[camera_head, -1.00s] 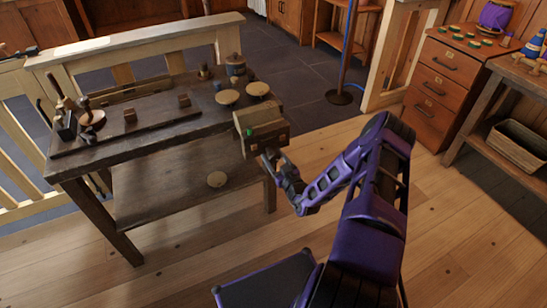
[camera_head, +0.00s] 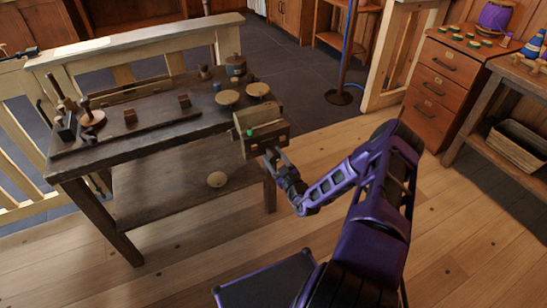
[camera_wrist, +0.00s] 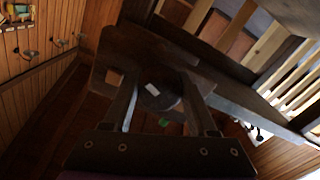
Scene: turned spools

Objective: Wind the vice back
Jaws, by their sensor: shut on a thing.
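The wooden vice (camera_head: 262,136) is at the right end of the workbench in the head view, with a small green piece (camera_head: 250,132) on its face. My gripper (camera_head: 271,157) is at the front of the vice, low on its outer side. In the wrist view, my two fingers (camera_wrist: 158,100) stand on either side of a dark round hub (camera_wrist: 158,95) with a pale mark and are shut on it. The vice's wooden front fills the area behind the hub. The contact itself is small and dark, and any handle bar is hard to make out.
The workbench (camera_head: 150,160) holds small blocks, tools and round discs (camera_head: 228,97). A drawer cabinet (camera_head: 440,85) and a side table (camera_head: 500,95) stand at the right. The plank floor between is clear.

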